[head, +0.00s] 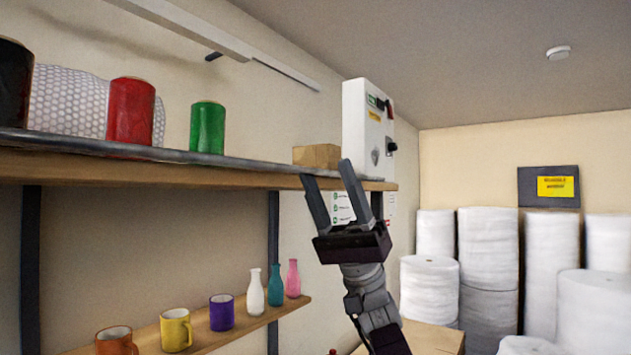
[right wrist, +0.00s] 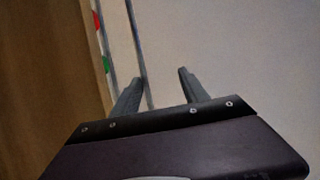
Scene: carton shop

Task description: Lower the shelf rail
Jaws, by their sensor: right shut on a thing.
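The shelf rail (head: 230,161) is a thin grey metal bar along the front edge of the upper wooden shelf (head: 150,172). My right gripper (head: 326,171) reaches up to the rail near its right end, with its two fingers spread to either side of it. It is shut on the rail. In the right wrist view the rail (right wrist: 136,45) runs down between the fingers of the gripper (right wrist: 160,76), close to the left finger. How firmly the fingers touch it is hard to see. My left gripper is not in view.
On the upper shelf stand a black roll (head: 14,85), a bubble-wrap roll (head: 68,100), a red roll (head: 131,110), a green roll (head: 207,127) and a small carton (head: 316,155). A white wall box (head: 356,125) hangs behind. Mugs and bottles line the lower shelf (head: 205,338).

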